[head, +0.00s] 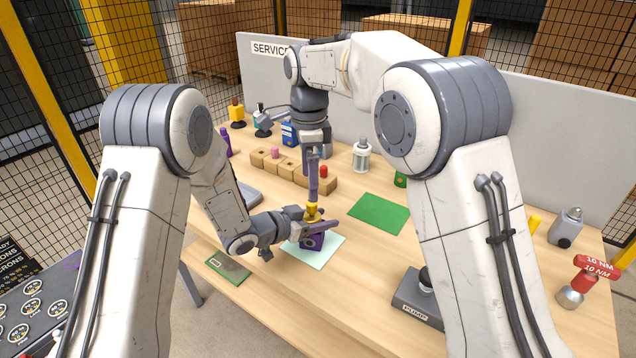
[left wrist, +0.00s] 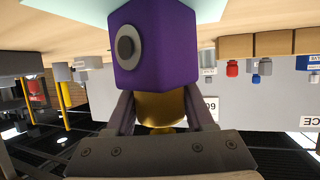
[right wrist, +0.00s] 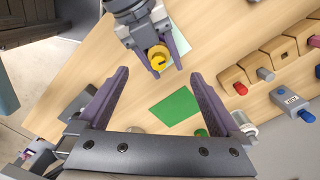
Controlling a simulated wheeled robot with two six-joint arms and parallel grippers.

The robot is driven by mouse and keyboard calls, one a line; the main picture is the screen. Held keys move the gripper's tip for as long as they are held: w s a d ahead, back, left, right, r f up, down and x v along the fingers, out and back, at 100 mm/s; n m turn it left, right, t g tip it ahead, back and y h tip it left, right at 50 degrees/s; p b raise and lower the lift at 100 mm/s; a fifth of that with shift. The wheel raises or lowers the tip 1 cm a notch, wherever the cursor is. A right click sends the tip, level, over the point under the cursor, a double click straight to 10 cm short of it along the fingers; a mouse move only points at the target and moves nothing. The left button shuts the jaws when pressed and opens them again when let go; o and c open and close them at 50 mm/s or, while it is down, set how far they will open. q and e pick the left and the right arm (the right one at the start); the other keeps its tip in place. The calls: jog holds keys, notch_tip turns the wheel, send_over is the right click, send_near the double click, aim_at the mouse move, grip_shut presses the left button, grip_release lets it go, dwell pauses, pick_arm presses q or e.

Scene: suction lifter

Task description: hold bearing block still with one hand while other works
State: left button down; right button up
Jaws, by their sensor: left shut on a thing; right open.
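The purple bearing block (head: 312,242), with a dark round bore, stands on a pale mat (head: 328,257); it looms large in the left wrist view (left wrist: 165,45). A gold round piece (left wrist: 160,108) sits on its top, also visible in the right wrist view (right wrist: 158,58). My left gripper (head: 314,220) is shut with its fingers on either side of the gold piece, at the block's top edge; exact finger contact is partly hidden. My right gripper (right wrist: 157,85) is open and empty, pointing down above the gold piece and left gripper.
A green mat (head: 380,213) lies right of the block. A wooden rack (head: 287,168) with small pegs and a white cylinder (head: 361,157) stand behind. A pump pedal box (head: 414,300) is at front right. A red 10 NM tool (head: 597,268) is far right. A grey panel (head: 560,150) closes the back.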

jog(key=shift+c, duration=0.3)
jog(key=shift+r, duration=0.15)
jog(key=shift+c, duration=0.9)
notch_tip(320, 180, up, 2)
jog(key=shift+s+d+r, duration=0.1)
jog(key=shift+d+r, duration=0.05)
jog(key=shift+r, duration=0.1)
jog(key=shift+f, duration=4.95)
grip_shut()
jog(key=m, duration=1.1)
jog(key=shift+m, duration=0.4)
